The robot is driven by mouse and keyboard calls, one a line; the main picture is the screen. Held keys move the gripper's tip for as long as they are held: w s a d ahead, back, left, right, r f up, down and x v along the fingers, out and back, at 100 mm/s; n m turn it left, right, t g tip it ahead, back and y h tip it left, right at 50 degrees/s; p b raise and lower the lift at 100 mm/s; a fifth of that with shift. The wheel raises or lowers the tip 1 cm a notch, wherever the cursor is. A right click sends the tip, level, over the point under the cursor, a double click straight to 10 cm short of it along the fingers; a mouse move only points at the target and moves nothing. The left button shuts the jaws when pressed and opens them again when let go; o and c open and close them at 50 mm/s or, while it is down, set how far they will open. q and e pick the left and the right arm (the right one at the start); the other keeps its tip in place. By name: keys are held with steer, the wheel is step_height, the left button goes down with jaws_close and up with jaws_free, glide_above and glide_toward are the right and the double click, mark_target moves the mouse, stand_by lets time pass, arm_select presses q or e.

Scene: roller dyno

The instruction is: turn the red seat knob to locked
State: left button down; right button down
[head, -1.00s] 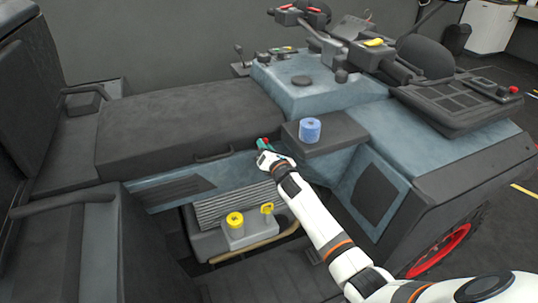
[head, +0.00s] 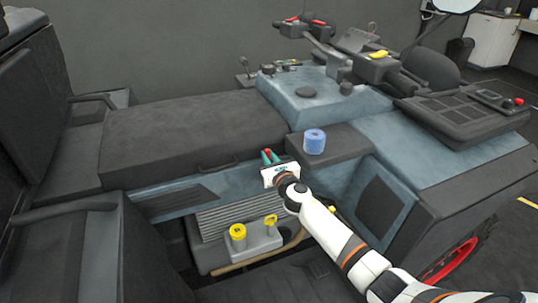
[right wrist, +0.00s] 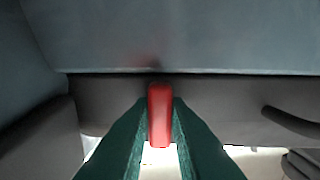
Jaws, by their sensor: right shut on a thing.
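The red seat knob (right wrist: 160,115) shows in the right wrist view as an upright red bar between my two dark green fingers. It sits at the edge of the dark panel below the seat. In the head view its small red tip (head: 267,153) shows between the fingertips, at the right front of the black seat cushion (head: 190,135). My right gripper (head: 271,158) is shut on the knob; in the right wrist view the fingers (right wrist: 158,120) touch both its sides. My left gripper is not in view.
A blue roll (head: 314,141) stands on a dark ledge just right of my right gripper. A grey block with yellow caps (head: 238,232) sits below the seat. A dark curved handle (right wrist: 292,122) lies right of the knob in the right wrist view.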

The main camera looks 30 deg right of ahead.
steer(key=shift+r, duration=0.1)
stand_by(0.3)
steer(key=c, duration=1.7)
jaws_free()
steer(key=shift+s, duration=0.6)
steer(key=s, duration=1.1)
steer(key=shift+a+p, duration=0.35)
steer(key=shift+a, duration=0.05)
